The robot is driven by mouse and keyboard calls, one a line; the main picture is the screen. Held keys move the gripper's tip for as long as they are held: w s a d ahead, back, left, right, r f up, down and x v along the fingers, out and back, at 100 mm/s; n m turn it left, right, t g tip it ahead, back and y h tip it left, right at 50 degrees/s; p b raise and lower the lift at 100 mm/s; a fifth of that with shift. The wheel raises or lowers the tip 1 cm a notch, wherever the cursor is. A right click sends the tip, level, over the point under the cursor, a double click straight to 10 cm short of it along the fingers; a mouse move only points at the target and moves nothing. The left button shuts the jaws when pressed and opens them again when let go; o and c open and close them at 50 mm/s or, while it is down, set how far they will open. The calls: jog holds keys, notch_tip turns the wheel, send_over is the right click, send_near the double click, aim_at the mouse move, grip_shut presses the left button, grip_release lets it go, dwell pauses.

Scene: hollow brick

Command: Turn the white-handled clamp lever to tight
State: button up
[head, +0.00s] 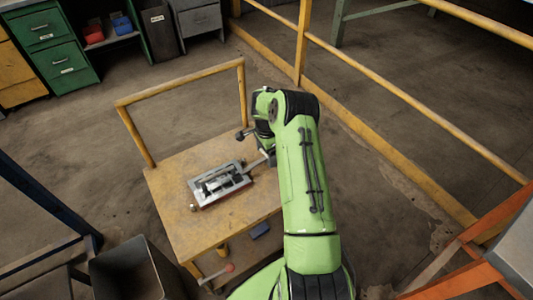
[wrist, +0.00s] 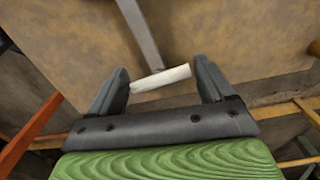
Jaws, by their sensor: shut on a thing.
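The clamp (head: 219,184) is a grey metal frame device lying on the wooden top of a yellow cart. Its grey lever (head: 256,163) reaches right towards my arm. In the wrist view the lever bar (wrist: 140,35) comes down from the top and ends in a white crosswise handle (wrist: 161,78). My gripper (wrist: 162,75) is shut on the white handle, with one dark finger at each end of it. In the head view my green arm hides the handle and most of my gripper.
The cart top (head: 180,236) is bare in front of the clamp. A yellow rail (head: 185,85) rises at its back. A grey bin (head: 125,270) stands at the front left. A yellow barrier (head: 380,150) runs along the right. Green drawers (head: 55,50) stand at the back left.

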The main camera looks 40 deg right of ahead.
jog(key=shift+w+a+r+m, duration=0.1)
jog(key=shift+w+r+m, duration=0.05)
jog(key=shift+w+m, duration=0.3)
jog(key=shift+m, duration=0.25)
jog(key=o, duration=0.8)
jog(key=shift+c, duration=0.2)
jog(key=shift+o, duration=0.3)
jog(key=shift+s, duration=0.1)
jog(key=shift+s, duration=0.1)
notch_tip(320, 180, up, 16)
jog(key=p, duration=0.4)
jog(key=shift+f, duration=0.2)
